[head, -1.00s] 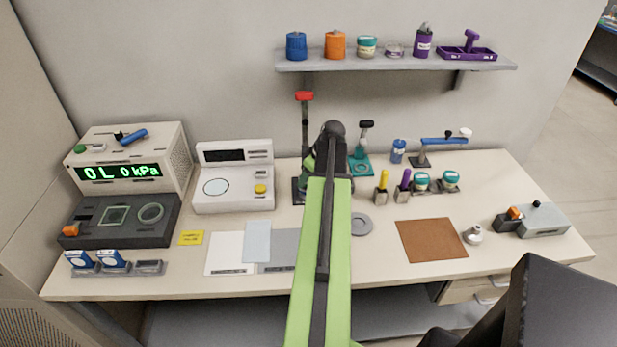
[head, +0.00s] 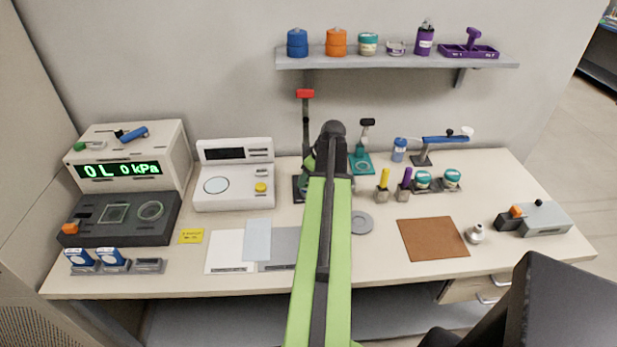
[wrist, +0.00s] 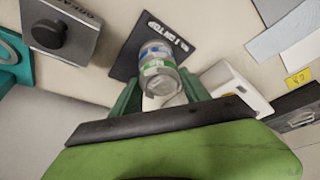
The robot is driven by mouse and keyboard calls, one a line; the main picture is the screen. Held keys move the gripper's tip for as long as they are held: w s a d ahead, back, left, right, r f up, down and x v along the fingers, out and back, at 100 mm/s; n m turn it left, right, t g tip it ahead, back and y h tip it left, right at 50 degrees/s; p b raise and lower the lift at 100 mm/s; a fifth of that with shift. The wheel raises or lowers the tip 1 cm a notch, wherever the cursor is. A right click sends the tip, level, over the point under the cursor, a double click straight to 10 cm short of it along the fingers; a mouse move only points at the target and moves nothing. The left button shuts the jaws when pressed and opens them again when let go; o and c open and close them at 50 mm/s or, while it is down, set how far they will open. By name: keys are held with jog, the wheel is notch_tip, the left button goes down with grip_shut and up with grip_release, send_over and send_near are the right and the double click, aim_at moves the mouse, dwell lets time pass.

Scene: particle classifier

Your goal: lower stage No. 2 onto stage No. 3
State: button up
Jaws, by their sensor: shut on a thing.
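In the wrist view my gripper (wrist: 160,95) is shut on a short, clear-and-silver round stage (wrist: 158,84) between its green fingers. The held piece has a green band; another round piece with a blue band (wrist: 154,62) shows just beyond it, over the dark base plate (wrist: 128,52) with white lettering. No stage number is legible, so I cannot tell which is No. 2 or No. 3, nor whether the two pieces touch.
A red-topped post (head: 305,94) rises behind the plate. The white instrument (head: 233,185) stands left, and a teal-based stand (head: 361,160) stands right. A grey block with a black knob (wrist: 62,38) is left in the wrist view.

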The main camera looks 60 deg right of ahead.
jog(key=shift+f, duration=0.1)
jog(key=o, duration=1.6)
jog(key=p+v, duration=1.6)
jog(key=v, duration=0.1)
jog(key=shift+r, duration=0.25)
jog(key=shift+a, duration=0.1)
